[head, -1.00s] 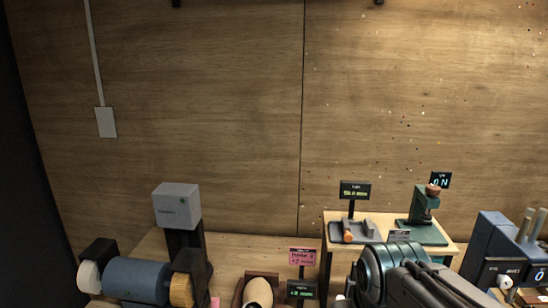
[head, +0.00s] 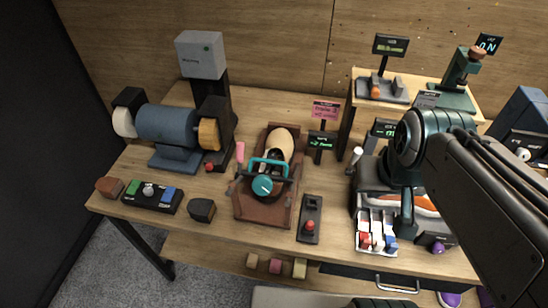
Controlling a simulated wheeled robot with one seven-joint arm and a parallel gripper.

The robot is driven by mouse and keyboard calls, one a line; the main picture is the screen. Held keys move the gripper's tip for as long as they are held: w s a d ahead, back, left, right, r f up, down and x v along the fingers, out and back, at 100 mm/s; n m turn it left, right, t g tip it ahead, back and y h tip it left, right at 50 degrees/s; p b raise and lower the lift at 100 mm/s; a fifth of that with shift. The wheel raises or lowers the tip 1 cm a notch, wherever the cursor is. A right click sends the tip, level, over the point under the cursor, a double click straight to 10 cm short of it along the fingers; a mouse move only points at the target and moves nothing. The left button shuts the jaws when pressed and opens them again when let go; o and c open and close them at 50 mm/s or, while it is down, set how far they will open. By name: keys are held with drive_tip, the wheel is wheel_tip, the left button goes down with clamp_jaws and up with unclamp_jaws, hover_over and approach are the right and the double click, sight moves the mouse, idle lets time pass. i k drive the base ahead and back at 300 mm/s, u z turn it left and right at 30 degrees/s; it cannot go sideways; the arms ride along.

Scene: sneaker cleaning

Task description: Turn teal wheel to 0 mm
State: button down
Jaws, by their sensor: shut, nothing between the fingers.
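The teal wheel (head: 262,186) sits at the front of a shoe-stretcher-like fixture in the head view. A lighter teal bar arches behind it, and a cream last (head: 280,146) stands farther back. They rest on a brown tray (head: 264,213). A small black display (head: 322,141) with green text stands right of the fixture; its reading is too small to make out. My gripper (head: 406,232) appears as a narrow, dark shape pointing down at the right, well apart from the wheel. It is shut and empty; its fingertips are hard to make out.
Left are a blue polishing machine (head: 168,123) and a button box (head: 152,197). A black control with a red knob (head: 309,227) stands right of the tray. White bins (head: 376,229) lie near my arm. A raised shelf (head: 352,108) holds devices behind.

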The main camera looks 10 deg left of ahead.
sight(262, 185)
drive_tip(key=u, duration=1.1)
drive_tip(key=k, duration=0.4)
drive_tip(key=z, duration=1.15)
